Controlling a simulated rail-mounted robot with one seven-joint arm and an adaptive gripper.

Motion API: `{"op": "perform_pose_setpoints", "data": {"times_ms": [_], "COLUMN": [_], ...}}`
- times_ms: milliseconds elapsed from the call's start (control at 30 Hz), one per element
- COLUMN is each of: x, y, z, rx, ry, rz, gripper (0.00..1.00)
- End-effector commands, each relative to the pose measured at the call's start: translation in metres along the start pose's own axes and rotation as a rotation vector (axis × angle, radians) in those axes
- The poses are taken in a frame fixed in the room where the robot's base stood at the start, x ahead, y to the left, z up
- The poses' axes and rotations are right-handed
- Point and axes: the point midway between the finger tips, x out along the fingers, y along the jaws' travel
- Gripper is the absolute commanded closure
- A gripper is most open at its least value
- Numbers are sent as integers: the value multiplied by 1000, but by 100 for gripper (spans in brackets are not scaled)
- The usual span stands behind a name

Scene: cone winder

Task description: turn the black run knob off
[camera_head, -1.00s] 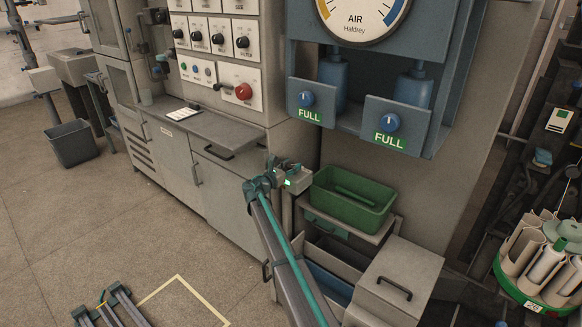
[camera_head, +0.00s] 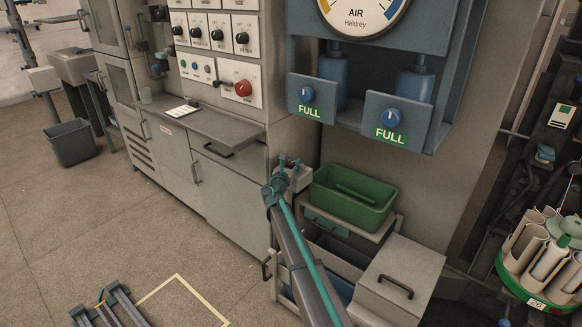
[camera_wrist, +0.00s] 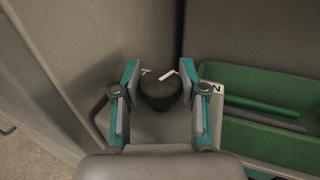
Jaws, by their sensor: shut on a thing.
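The black run knob (camera_wrist: 160,92) shows in the wrist view on top of a small grey box (camera_wrist: 209,88). The knob is round and dark, with white marks near its far edge. My gripper (camera_wrist: 160,78) has one teal-edged finger on each side of the knob and is shut on it. In the head view my gripper (camera_head: 287,163) is at the small grey box (camera_head: 303,180), left of the green tray. Only a letter N of a label on the box shows beside the right finger.
The green tray (camera_head: 352,212) stands close right of the box; it also shows in the wrist view (camera_wrist: 285,145). A grey cabinet (camera_head: 237,190) is close on the left. Blue dispensers with FULL labels hang above. A lidded grey bin (camera_head: 405,268) stands at lower right.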

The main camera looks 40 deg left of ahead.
Motion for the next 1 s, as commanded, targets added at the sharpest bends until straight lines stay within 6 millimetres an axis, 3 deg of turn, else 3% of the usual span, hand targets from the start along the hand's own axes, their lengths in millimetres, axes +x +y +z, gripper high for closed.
{"op": "perform_pose_setpoints", "data": {"times_ms": [500,1000], "x": [-1,0], "y": [-1,0], "z": [-6,0], "rx": [0,0], "ry": [-1,0], "rz": [340,412], "gripper": [93,93]}}
